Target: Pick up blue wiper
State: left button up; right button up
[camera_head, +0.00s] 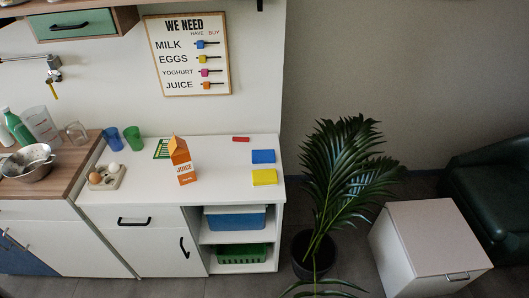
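The blue wiper (263,156) looks like a flat blue rectangle. It lies near the right end of the white counter (225,187), just behind a similar yellow rectangle (264,177). A narrow gap of white counter shows between the two. Nothing covers the blue wiper. Neither of my grippers shows in this view.
An orange juice carton (183,162) stands left of the wiper. A small red item (241,139) lies behind it. Two cups, an egg holder (107,178) and a metal bowl (28,165) are farther left. A potted palm (340,185) rises right of the counter.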

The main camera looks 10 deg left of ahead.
aim_at(266, 156)
jog(key=z, duration=1.55)
jog(key=k+j+z, duration=0.15)
jog(key=z, duration=0.2)
jog(key=k+j+z, duration=0.2)
jog(key=z, duration=0.2)
jog(key=k+j+z, duration=0.2)
jog(key=z, duration=0.15)
jog(key=k+j, duration=0.15)
jog(key=k, duration=0.25)
jog(key=k+j, duration=0.15)
jog(key=k, duration=0.3)
